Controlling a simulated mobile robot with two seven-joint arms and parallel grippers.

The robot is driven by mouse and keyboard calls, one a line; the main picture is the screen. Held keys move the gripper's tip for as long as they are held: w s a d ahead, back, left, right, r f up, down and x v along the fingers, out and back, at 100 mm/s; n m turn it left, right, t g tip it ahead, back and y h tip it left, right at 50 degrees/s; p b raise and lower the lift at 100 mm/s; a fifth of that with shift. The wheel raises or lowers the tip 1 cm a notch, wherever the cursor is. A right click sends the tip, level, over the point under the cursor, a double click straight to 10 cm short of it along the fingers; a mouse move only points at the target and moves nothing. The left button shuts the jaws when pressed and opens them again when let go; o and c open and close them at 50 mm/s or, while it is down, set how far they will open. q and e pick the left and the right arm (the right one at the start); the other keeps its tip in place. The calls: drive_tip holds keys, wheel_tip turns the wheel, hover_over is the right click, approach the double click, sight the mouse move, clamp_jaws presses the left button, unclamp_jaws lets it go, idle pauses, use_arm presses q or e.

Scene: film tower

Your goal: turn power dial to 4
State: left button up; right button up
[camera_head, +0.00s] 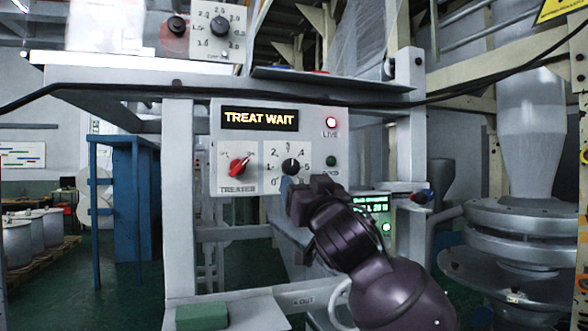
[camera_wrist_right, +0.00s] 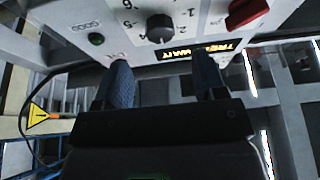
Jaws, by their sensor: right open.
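In the wrist view the panel shows upside down, with the dial (camera_wrist_right: 160,28) beyond the two spread blue fingers (camera_wrist_right: 165,82). My left gripper is not in view.
A red TREATER switch (camera_head: 239,166) sits left of the dial, under the lit TREAT WAIT display (camera_head: 260,119). A red LIVE lamp (camera_head: 331,122) and green button (camera_head: 331,160) are to the right.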

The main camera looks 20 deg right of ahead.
sight(292, 170)
drive_tip(key=p+x, duration=0.1)
drive_tip(key=x, duration=0.4)
drive_tip(key=shift+w+r, duration=0.2)
drive_tip(key=shift+w, duration=0.05)
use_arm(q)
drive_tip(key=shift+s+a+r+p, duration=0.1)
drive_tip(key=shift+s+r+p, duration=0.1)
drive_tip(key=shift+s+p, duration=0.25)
use_arm(e)
drive_tip(key=shift+x, duration=0.75)
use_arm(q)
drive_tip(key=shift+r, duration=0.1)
use_arm(e)
drive_tip(key=c, duration=0.9)
use_arm(q)
drive_tip(key=shift+b, duration=0.4)
use_arm(e)
drive_tip(key=shift+f+m, duration=0.1)
drive_tip(key=shift+m, duration=0.3)
